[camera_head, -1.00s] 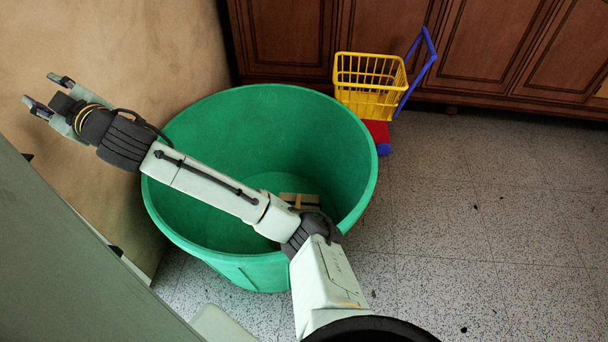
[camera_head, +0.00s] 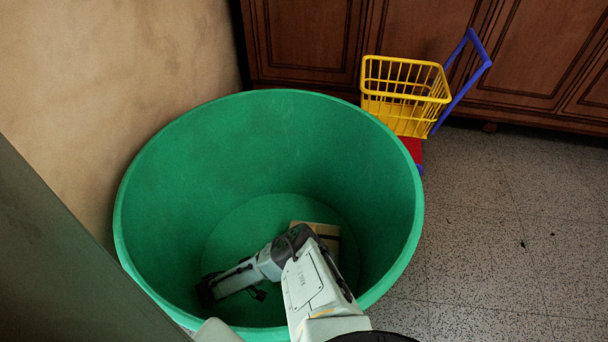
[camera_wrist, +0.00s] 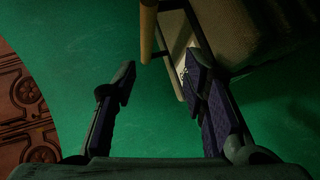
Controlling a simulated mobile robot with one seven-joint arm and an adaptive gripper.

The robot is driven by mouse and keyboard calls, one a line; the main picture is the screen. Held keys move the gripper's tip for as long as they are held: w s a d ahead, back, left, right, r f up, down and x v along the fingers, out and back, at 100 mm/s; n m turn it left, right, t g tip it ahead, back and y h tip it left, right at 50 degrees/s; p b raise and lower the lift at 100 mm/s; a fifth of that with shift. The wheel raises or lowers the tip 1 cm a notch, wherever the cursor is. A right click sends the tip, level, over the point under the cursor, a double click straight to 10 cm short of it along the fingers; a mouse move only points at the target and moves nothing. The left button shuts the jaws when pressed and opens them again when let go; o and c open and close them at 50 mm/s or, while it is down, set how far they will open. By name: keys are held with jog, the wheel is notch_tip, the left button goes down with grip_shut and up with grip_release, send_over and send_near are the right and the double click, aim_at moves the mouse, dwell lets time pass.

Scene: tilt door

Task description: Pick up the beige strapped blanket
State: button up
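The beige strapped blanket (camera_head: 325,236) lies on the floor of the green tub (camera_head: 402,225), partly hidden behind my arm. In the wrist view it fills the upper right (camera_wrist: 240,30) in shadow, with a pale rod-like piece and dark straps at its left side. My gripper (camera_wrist: 158,80) is open, with nothing held between its fingers. Its right finger is close to the blanket's strapped edge and overlaps it in the picture; I cannot tell if they touch. The left finger is over bare green. In the head view my arm reaches down into the tub and the fingertips are not clear.
The tub's high round wall surrounds my lower arm. A yellow toy cart (camera_head: 405,95) with a blue handle stands behind the tub at right. Brown cabinets (camera_head: 305,40) line the back, and a beige wall (camera_head: 100,90) is at left. Speckled floor (camera_head: 480,240) is clear at right.

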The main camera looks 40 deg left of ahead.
jog(key=shift+m+t, duration=0.3)
jog(key=shift+t, duration=0.4)
jog(key=b+x, duration=0.2)
jog(key=x, duration=0.1)
jog(key=d+b+x, duration=0.1)
jog(key=b+x, duration=0.1)
jog(key=x, duration=0.2)
jog(key=shift+s+r, duration=0.1)
jog(key=shift+s, duration=0.1)
jog(key=shift+a+r+b+x, duration=0.1)
jog(key=shift+b+x, duration=0.4)
jog(key=shift+x, duration=0.4)
jog(key=shift+a+r+b+x, duration=0.1)
jog(key=shift+b+x, duration=0.4)
jog(key=shift+x, duration=0.45)
jog(key=shift+a+r+b+x, duration=0.15)
jog(key=shift+b+x, duration=0.35)
jog(key=shift+x, duration=0.4)
jog(key=shift+w, duration=0.2)
jog(key=shift+c, duration=0.3)
grip_shut()
jog(key=shift+r, duration=0.1)
